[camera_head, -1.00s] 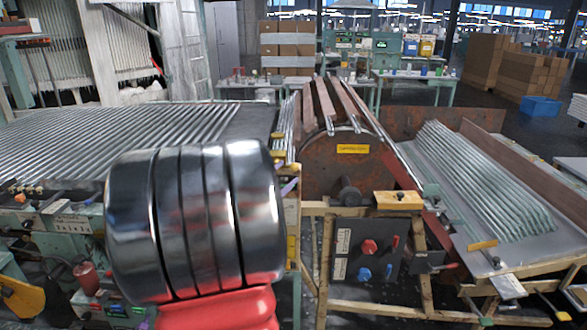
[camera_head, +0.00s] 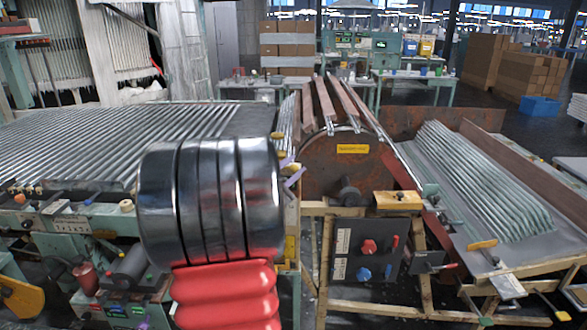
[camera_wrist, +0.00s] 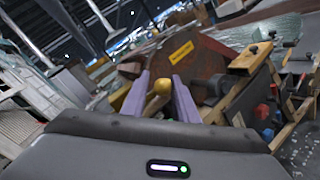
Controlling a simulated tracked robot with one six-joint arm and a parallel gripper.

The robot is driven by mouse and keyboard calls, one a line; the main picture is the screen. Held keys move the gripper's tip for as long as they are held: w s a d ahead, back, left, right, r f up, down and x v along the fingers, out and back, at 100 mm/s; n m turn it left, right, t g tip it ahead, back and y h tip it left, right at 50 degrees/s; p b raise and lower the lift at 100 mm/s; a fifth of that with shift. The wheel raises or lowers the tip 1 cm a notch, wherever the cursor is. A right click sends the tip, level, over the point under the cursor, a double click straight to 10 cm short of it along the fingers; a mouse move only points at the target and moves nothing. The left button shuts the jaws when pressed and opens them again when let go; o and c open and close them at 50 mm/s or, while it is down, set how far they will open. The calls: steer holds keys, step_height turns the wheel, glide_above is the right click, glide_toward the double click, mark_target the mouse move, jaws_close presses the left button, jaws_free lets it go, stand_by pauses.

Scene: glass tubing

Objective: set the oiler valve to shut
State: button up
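A dark panel (camera_head: 352,262) on the wooden frame carries a red knob (camera_head: 369,247), a blue knob (camera_head: 363,274) and small red and blue levers. Its labels are too small to read, and I cannot tell which handle is the oiler valve. A grey box (camera_head: 426,262) with a red-tipped lever sits right of the panel. My gripper (camera_wrist: 161,95) is open, its purple fingers apart. A yellow knob (camera_wrist: 161,86) shows between them in the wrist view, apparently beyond them. In the head view, a purple finger (camera_head: 293,178) shows left of and above the panel.
A rusty drum (camera_head: 325,170) with a yellow label stands behind the panel. A yellow block (camera_head: 398,200) lies on the wooden frame above it. Glass tubes fill the rack (camera_head: 120,140) at left and the tray (camera_head: 470,235) at right. My arm hides part of the left bench.

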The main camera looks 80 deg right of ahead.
steer(key=shift+f, duration=0.15)
steer(key=c, duration=0.4)
steer(key=shift+f+m+y, duration=0.3)
steer(key=shift+f+m, duration=0.1)
steer(key=shift+c, duration=0.6)
steer(key=o, duration=1)
steer(key=shift+c, duration=0.2)
steer(key=shift+w+a, duration=0.1)
steer(key=shift+a, duration=0.05)
steer(key=v, duration=1.3)
steer(key=shift+a+r, duration=0.2)
steer(key=shift+a, duration=0.1)
